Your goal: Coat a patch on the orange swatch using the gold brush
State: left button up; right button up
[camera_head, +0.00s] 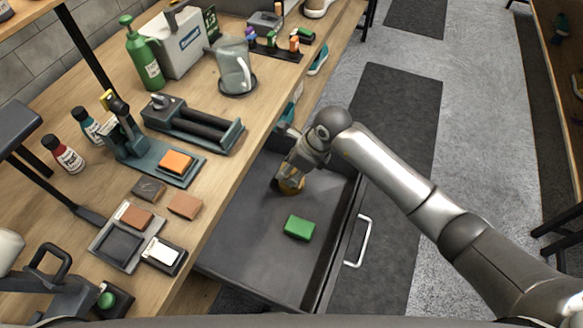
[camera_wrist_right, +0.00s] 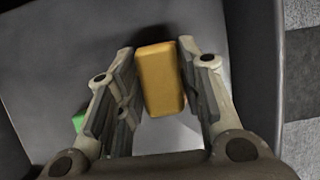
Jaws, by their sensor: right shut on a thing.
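The gold brush (camera_wrist_right: 160,80) is a gold block between the two fingers of my right gripper (camera_wrist_right: 162,72) in the right wrist view. The gripper is shut on it, inside the open drawer. In the head view the gold brush (camera_head: 291,187) shows partly below my right gripper (camera_head: 288,178), near the drawer's far end. Whether it still touches the drawer floor I cannot tell. The orange swatch (camera_head: 175,160) lies on a teal base on the bench, left of the drawer. My left gripper is not clearly visible in the head view.
A green block (camera_head: 298,227) lies in the grey drawer (camera_head: 250,245). Brownish swatches (camera_head: 137,217), a grey tray (camera_head: 104,257) and a white-topped pad (camera_head: 164,253) lie on the bench. A roller tool (camera_head: 195,124), bottles (camera_head: 63,153) and a jug (camera_head: 233,70) stand farther back.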

dwell(0.3)
jog(key=shift+r+p, duration=2.25)
jog(key=shift+r, duration=1.2)
